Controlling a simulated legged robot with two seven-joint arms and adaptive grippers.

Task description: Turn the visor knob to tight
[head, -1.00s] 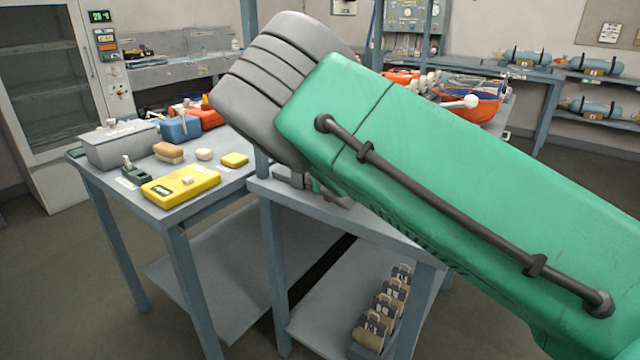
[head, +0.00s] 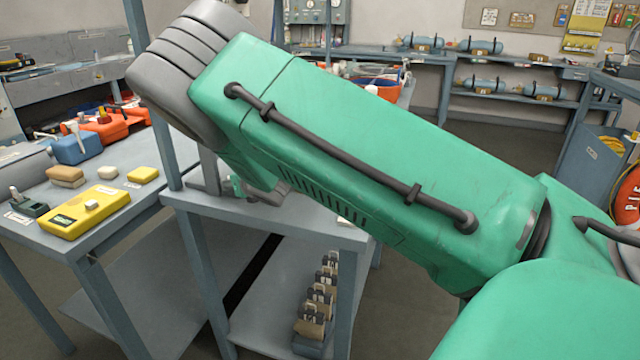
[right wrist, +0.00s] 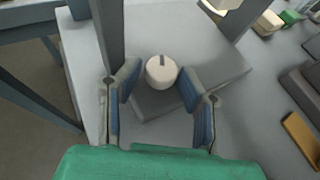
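In the right wrist view a round cream knob (right wrist: 161,72) with a dark mark at its top edge sits on a grey block. My right gripper (right wrist: 160,88) is open, with one blue-padded finger on each side of the knob. I cannot tell whether the pads touch it. In the head view my green right forearm reaches across from the right and hides the knob and most of the gripper. My left gripper is not in view.
In the head view a small grey table (head: 290,229) stands under my right arm, with several labelled items on its lower shelf. At left a bench holds a yellow case (head: 84,211), sponges and a blue box (head: 78,147). A post rises between the tables.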

